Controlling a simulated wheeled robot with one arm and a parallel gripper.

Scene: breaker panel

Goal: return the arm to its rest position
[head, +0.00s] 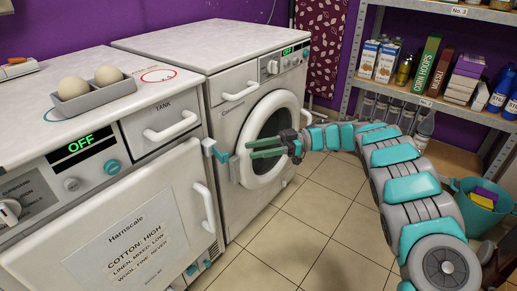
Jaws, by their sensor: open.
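My gripper (266,148) is out in front of the round door (276,118) of the white washing machine, its two green fingers pointing left. The fingers are apart with nothing between them. My grey and teal arm (395,165) reaches in from the lower right and stretches left across the open floor. I cannot tell whether the fingertips touch the door or only overlap it in this view.
A white Harnscale machine (110,215) stands at left, with a grey tray (94,97) of two egg-like objects on top. Metal shelving (395,92) with boxes and bottles and a teal bucket (480,203) stand at right. Tiled floor (290,240) is clear between.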

